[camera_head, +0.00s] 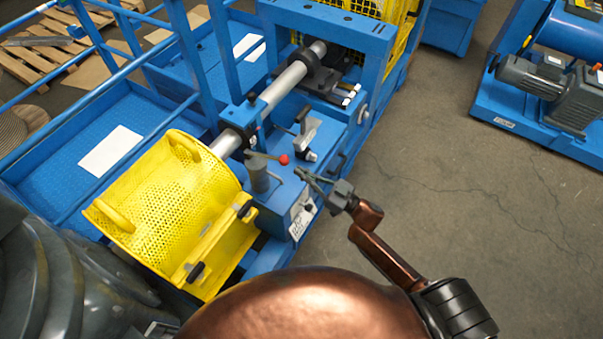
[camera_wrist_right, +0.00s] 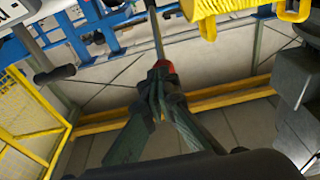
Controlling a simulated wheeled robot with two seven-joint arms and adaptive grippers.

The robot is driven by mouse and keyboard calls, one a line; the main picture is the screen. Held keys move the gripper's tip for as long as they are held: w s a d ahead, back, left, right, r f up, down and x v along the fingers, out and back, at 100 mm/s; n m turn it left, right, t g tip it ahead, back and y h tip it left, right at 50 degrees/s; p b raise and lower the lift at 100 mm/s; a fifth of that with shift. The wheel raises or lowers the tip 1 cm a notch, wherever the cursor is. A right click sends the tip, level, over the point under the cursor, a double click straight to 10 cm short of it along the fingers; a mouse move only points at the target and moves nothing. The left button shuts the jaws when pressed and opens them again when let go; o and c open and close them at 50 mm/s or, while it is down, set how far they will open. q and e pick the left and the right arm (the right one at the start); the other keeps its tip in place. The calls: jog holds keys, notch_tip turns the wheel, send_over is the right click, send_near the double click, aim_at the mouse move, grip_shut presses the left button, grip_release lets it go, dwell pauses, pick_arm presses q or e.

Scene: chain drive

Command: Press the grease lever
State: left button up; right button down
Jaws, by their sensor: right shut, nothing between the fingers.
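The grease lever (camera_head: 264,156) is a thin bar with a red ball knob (camera_head: 284,159) at its end. It sits on top of a grey cylindrical pump (camera_head: 261,178) on the blue machine frame. My right gripper (camera_head: 299,172) is shut and empty, with its fingertips just right of and below the knob in the head view. In the right wrist view the fingertips (camera_wrist_right: 160,82) overlap the lower part of the red knob (camera_wrist_right: 165,66), and the lever bar runs up behind it. I cannot tell whether they touch. My left gripper is not in view.
A yellow perforated guard (camera_head: 185,200) stands left of the pump. A steel shaft (camera_head: 285,82) runs behind it in bearings. A second small lever (camera_head: 306,130) stands behind the knob. The floor (camera_head: 480,200) to the right is clear.

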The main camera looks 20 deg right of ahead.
jog(key=r+v, duration=0.2)
jog(key=v, duration=0.8)
jog(key=shift+s+d, duration=0.2)
jog(key=shift+s, duration=0.05)
dwell(1.4)
jog(key=w+d+f+m+h, duration=0.1)
jog(key=d+f+m+h, duration=0.2)
jog(key=f, duration=0.5)
jog(key=d+f+m+h, duration=0.1)
jog(key=d+f+h, duration=0.25)
jog(key=f, duration=0.55)
jog(key=s+d+f+m+g+h, duration=0.1)
jog(key=s+d+f+g+h, duration=0.2)
jog(key=f, duration=0.7)
jog(key=s+d+f+m+g+h, duration=0.1)
jog(key=s+d+f+h, duration=0.2)
jog(key=f, duration=0.7)
jog(key=s+a+f+g, duration=0.1)
jog(key=s+f+g, duration=0.3)
jog(key=s+f, duration=0.8)
jog(key=s+f+g, duration=0.4)
jog(key=s+f, duration=0.5)
jog(key=s, duration=0.5)
jog(key=s+a+f+g, duration=0.1)
jog(key=s+a+f, duration=0.1)
jog(key=s, duration=0.5)
jog(key=s+a+f+g, duration=0.2)
jog(key=s, duration=0.4)
jog(key=shift+s+a+f, duration=0.3)
jog(key=shift+s, duration=0.1)
